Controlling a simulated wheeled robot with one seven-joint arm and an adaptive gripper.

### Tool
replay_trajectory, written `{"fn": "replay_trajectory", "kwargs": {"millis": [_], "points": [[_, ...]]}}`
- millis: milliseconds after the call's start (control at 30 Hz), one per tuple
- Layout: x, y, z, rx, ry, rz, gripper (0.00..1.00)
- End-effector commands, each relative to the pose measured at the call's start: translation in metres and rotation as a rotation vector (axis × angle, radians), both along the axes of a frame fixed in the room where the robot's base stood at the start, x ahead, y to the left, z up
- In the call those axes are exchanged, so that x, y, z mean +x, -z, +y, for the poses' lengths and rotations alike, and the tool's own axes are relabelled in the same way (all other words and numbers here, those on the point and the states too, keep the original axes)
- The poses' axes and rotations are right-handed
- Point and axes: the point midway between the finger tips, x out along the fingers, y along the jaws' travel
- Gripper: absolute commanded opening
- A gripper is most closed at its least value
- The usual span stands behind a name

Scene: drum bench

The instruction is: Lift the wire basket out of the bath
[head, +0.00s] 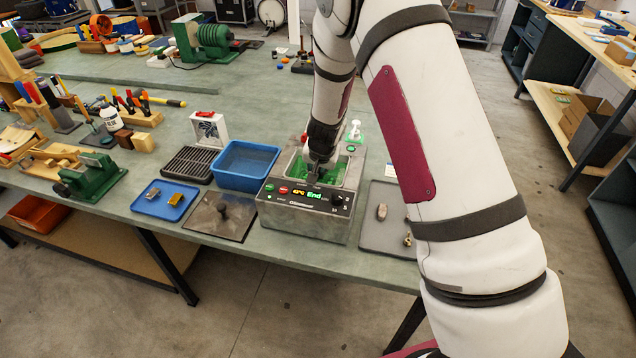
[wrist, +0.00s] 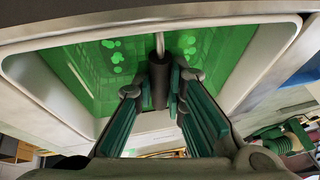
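The bath is a steel tank (head: 300,216) with green liquid; its front display reads "End". In the wrist view the tank's pale rim (wrist: 262,65) surrounds the green bath. A dark cylindrical grip (wrist: 159,82) on a pale rod, seemingly the basket's handle, stands between my fingers. The wire basket's body cannot be made out; my gripper hides much of the bath in the head view. My gripper (wrist: 160,88) points down into the tank opening, its teal-padded fingers apart on either side of the grip. A gap shows at the left finger; contact on the right cannot be told.
Left of the tank are a blue tub (head: 246,180), a black rack (head: 188,163), a flat lid with a knob (head: 206,222) and a blue tray (head: 152,208). A grey tray (head: 378,238) with small parts lies right. My arm covers the bench's right side.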

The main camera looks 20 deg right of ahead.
Motion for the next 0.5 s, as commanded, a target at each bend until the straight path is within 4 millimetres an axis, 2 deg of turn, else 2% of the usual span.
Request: {"fn": "replay_trajectory", "kwargs": {"millis": [267,367,500], "points": [[0.001,-0.002,0.000,-0.001,0.000,-0.002,0.00],[0.001,-0.011,0.001,-0.002,-0.004,-0.003,0.00],[0.002,-0.037,0.001,-0.002,-0.004,-0.007,0.00]]}}
